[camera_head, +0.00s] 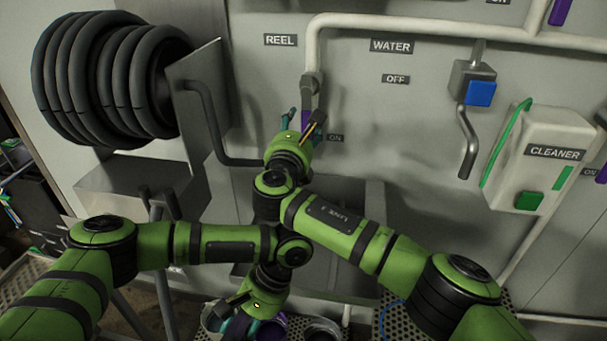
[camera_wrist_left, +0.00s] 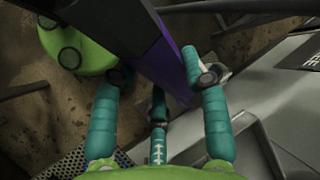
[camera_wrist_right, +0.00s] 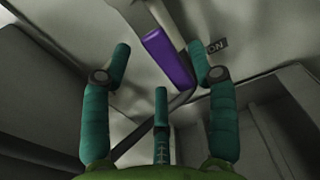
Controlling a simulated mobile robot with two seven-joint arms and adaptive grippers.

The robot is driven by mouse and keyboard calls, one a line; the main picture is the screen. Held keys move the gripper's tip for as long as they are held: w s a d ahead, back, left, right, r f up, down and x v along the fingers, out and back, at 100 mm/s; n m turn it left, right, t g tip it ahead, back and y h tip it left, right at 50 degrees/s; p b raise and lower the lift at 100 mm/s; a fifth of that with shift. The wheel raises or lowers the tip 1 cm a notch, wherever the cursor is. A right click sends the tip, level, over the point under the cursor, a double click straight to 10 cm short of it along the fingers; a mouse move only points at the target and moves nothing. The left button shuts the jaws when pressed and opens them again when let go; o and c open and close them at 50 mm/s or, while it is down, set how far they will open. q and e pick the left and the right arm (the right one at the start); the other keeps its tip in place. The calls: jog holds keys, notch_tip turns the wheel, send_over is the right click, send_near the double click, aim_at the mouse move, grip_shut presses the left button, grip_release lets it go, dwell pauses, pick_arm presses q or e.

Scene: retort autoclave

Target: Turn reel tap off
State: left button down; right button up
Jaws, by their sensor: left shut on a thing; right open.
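The reel tap is on the grey wall pipe below the REEL label (camera_head: 280,40). Its purple handle (camera_head: 306,119) hangs down beside an ON label (camera_head: 336,138); an OFF label (camera_head: 395,79) is higher to the right. My right gripper (camera_head: 303,122) is open in front of the handle. In the right wrist view the purple handle (camera_wrist_right: 168,58) shows beyond and between the spread fingertips, with no clear contact. My left gripper (camera_head: 232,308) is low, near the containers at the bottom. In the left wrist view it is shut on a purple and black thing (camera_wrist_left: 175,60), partly hidden.
A black hose reel (camera_head: 105,75) hangs at the left, beside a metal plate and a bent dark pipe (camera_head: 215,130). At the right are a blue-buttoned water valve (camera_head: 480,93) and a CLEANER box (camera_head: 545,155). My two arms cross close together before the sink.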

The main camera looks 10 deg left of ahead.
aim_at(303, 123)
jog(key=shift+w, duration=1.8)
grip_shut()
